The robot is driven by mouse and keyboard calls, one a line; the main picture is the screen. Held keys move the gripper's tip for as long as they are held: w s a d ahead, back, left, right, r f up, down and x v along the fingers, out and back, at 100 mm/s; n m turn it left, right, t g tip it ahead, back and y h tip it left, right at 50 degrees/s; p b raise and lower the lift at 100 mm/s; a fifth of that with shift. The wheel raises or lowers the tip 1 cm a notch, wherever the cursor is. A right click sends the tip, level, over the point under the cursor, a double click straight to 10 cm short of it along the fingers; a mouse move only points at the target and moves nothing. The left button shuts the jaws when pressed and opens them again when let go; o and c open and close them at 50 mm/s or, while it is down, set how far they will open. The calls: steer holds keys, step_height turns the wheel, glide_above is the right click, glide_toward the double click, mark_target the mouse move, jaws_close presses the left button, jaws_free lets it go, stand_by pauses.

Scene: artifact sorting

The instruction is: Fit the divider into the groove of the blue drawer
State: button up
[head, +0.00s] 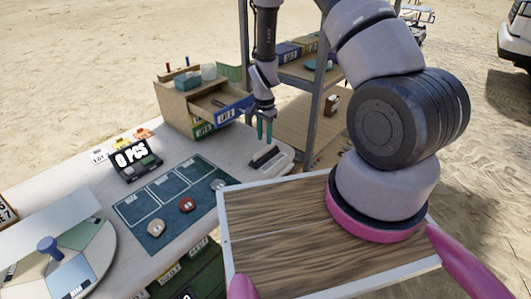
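The wooden drawer cabinet (180,112) stands at the far end of the white table. Its blue drawer (234,109) is pulled out, with a white label on its front; the groove inside is too small to make out. My gripper (265,138) points down to the right of the drawer. Its two teal fingers look slightly apart, with nothing visible between them. Below the fingertips a dark slotted piece (266,157) lies on a pale tray at the table's right end. I cannot tell for sure whether it is the divider.
A teal mat (135,209) holds a red disc and a pale one. A dark counter display (136,160) and small cards lie left of it. A turntable (70,262) is front left. A wooden-topped board (300,255) fills the front right. A metal-post shelf (315,105) stands behind my gripper.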

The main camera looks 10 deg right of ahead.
mark_target(265, 148)
steer(key=shift+s+f, duration=0.15)
steer(key=shift+f, duration=2.65)
jaws_close()
